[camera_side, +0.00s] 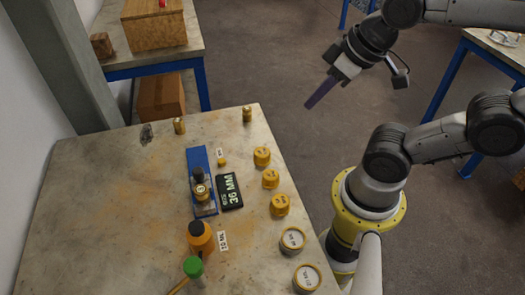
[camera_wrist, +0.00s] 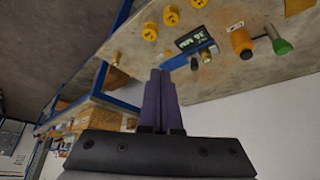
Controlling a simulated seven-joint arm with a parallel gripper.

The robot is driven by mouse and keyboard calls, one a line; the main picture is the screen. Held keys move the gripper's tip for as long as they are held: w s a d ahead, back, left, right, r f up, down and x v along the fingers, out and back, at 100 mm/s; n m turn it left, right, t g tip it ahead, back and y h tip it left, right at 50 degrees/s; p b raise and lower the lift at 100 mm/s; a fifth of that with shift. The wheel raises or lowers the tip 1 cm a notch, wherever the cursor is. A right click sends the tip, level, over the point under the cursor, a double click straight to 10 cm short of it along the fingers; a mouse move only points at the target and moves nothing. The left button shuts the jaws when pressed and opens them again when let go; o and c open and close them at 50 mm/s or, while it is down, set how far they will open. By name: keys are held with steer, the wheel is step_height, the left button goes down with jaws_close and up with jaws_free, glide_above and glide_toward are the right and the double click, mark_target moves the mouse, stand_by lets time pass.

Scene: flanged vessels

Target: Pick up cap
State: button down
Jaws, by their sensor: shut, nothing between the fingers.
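Several yellow caps stand in a row along the table's right edge in the side view, including small ones (camera_side: 262,156), (camera_side: 270,179) and (camera_side: 279,205). Two larger ones with pale labelled tops (camera_side: 292,240) stand nearer the front. I cannot tell which one the task means. Yellow caps (camera_wrist: 150,32) also show at the top of the wrist view. My gripper (camera_side: 308,106) hangs in the air beyond the table's right edge, apart from everything. Its purple fingers are shut and empty, and show together in the wrist view (camera_wrist: 160,72).
A blue plate (camera_side: 196,158) bears a brass-topped vessel (camera_side: 201,192), beside a black "36 MM" display (camera_side: 229,191). An orange-topped item (camera_side: 200,236) and a green-topped one (camera_side: 194,268) stand near the front. The table's left side (camera_side: 95,215) is mostly bare.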

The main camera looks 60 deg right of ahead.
steer(key=shift+c, duration=0.6)
jaws_free()
